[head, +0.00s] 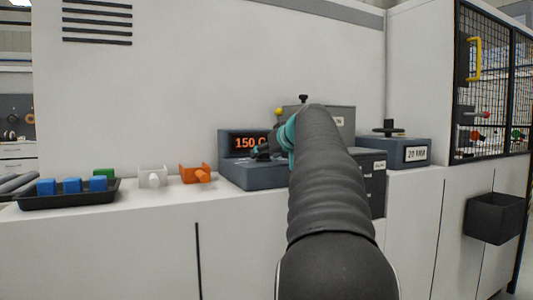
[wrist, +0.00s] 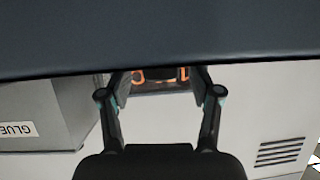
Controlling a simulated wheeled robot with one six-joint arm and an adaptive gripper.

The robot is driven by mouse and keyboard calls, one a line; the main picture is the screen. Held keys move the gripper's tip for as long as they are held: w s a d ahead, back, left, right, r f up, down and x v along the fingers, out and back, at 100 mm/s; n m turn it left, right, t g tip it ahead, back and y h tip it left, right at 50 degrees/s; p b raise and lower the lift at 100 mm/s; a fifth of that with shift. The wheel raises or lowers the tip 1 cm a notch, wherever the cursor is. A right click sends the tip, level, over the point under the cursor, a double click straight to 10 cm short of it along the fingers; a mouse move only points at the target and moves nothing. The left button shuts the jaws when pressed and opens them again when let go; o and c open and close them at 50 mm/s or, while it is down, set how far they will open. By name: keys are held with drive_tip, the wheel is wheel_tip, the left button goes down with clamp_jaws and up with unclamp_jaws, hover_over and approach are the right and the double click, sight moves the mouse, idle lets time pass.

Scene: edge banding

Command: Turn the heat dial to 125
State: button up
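The heat unit (head: 243,175) is a dark blue-grey block on the white counter, with a raised display (head: 247,143) reading 150 C in orange. My gripper (head: 262,153) is at the front of this unit, just below the display. In the wrist view my gripper (wrist: 160,82) has its two fingers wide apart, with part of the orange digits (wrist: 160,76) between them.
A grey box (head: 343,118) with a black knob stands behind my arm. A blue-grey box labelled 20 MM (head: 400,154) is at right. Orange (head: 194,174) and white (head: 152,176) pieces and a black tray (head: 75,196) of blocks are at left.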

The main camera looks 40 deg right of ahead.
drive_tip(key=shift+s+r, duration=0.1)
drive_tip(key=v, duration=1.2)
idle(0.4)
drive_tip(key=s+a+f+g+y, duration=0.1)
drive_tip(key=a+f+g, duration=0.1)
drive_tip(key=a+f, duration=0.75)
drive_tip(key=s+a+f+g+y, duration=0.1)
drive_tip(key=a+f+g+y, duration=0.1)
drive_tip(key=a+f, duration=0.75)
drive_tip(key=s+a+f+n+g, duration=0.1)
drive_tip(key=s+a+f, duration=0.7)
drive_tip(key=f, duration=0.2)
drive_tip(key=s+a+f+n+g, duration=0.1)
drive_tip(key=s+a+f+g, duration=0.1)
drive_tip(key=s+a+f, duration=0.5)
wheel_tip(320, 180, down, 4)
drive_tip(key=shift+s+a+f+g+h, duration=0.25)
drive_tip(key=shift+s+a+g+h, duration=0.05)
drive_tip(key=shift+s+a, duration=0.1)
